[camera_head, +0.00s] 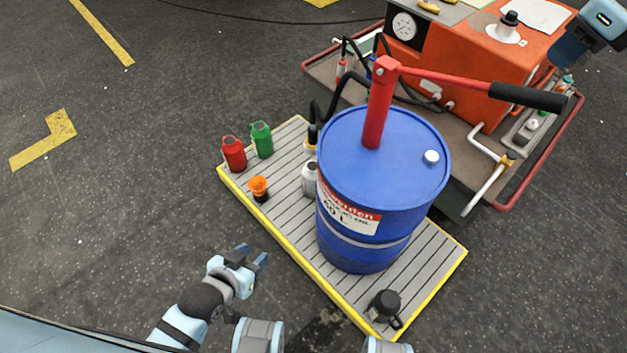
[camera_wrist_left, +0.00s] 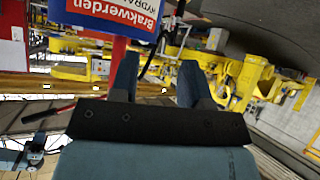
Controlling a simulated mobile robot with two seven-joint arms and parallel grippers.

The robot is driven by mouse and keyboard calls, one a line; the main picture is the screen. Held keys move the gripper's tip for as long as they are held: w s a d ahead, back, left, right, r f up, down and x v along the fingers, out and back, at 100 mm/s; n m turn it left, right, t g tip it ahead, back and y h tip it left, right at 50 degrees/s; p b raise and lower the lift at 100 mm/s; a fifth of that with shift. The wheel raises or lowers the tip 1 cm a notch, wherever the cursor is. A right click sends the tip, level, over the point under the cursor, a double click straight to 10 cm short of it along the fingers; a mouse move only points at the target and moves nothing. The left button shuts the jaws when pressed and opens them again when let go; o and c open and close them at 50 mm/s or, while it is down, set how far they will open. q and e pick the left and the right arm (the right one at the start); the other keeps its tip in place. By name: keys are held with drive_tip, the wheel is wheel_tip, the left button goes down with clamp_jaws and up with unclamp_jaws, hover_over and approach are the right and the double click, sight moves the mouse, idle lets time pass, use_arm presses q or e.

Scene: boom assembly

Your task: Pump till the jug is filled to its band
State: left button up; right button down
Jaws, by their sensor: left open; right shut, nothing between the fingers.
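A blue drum (camera_head: 345,215) stands on the slatted platform. A red hand pump (camera_head: 377,108) rises from its lid, its lever (camera_head: 450,83) running right to a black grip (camera_head: 530,97). A black hose (camera_head: 335,98) curves left and down to a nozzle above a pale jug (camera_head: 309,180) beside the drum. The jug's band and fill level cannot be made out. My left gripper (camera_head: 252,258) is open and empty, left of the drum and apart from it. Its spread fingers (camera_wrist_left: 160,82) also show in the left wrist view, with the drum's label (camera_wrist_left: 125,12) beyond.
The platform (camera_head: 437,262) has yellow edges. It also holds a red can (camera_head: 234,153), a green can (camera_head: 262,139), an orange-topped item (camera_head: 259,187) and a black mug (camera_head: 383,305). An orange machine (camera_head: 465,65) on a cart stands behind. Floor at left is clear.

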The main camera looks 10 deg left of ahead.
sight(533, 96)
drive_tip(key=shift+f, duration=0.25)
drive_tip(key=b+x, duration=0.2)
drive_tip(key=d+b+x, duration=0.1)
drive_tip(key=b+x, duration=0.1)
drive_tip(key=x, duration=0.1)
drive_tip(key=s+b+x, duration=0.1)
drive_tip(key=b+x, duration=0.1)
drive_tip(key=x, duration=0.1)
drive_tip(key=shift+d+f+b, duration=0.25)
drive_tip(key=shift+f+b, duration=0.05)
drive_tip(key=shift+f, duration=0.1)
drive_tip(key=p+v, duration=0.1)
drive_tip(key=v, duration=0.1)
drive_tip(key=a+p+v, duration=0.1)
drive_tip(key=p+v, duration=0.1)
drive_tip(key=v, duration=0.1)
drive_tip(key=w+p+v, duration=0.1)
drive_tip(key=p+v, duration=0.1)
drive_tip(key=v, duration=0.1)
drive_tip(key=shift+a+r, duration=0.2)
drive_tip(key=shift+a, duration=0.05)
drive_tip(key=shift+r, duration=0.55)
use_arm(q)
drive_tip(key=shift+d+f, duration=0.1)
drive_tip(key=shift+f, duration=0.3)
use_arm(e)
drive_tip(key=shift+f, duration=0.1)
use_arm(q)
drive_tip(key=shift+r, duration=0.2)
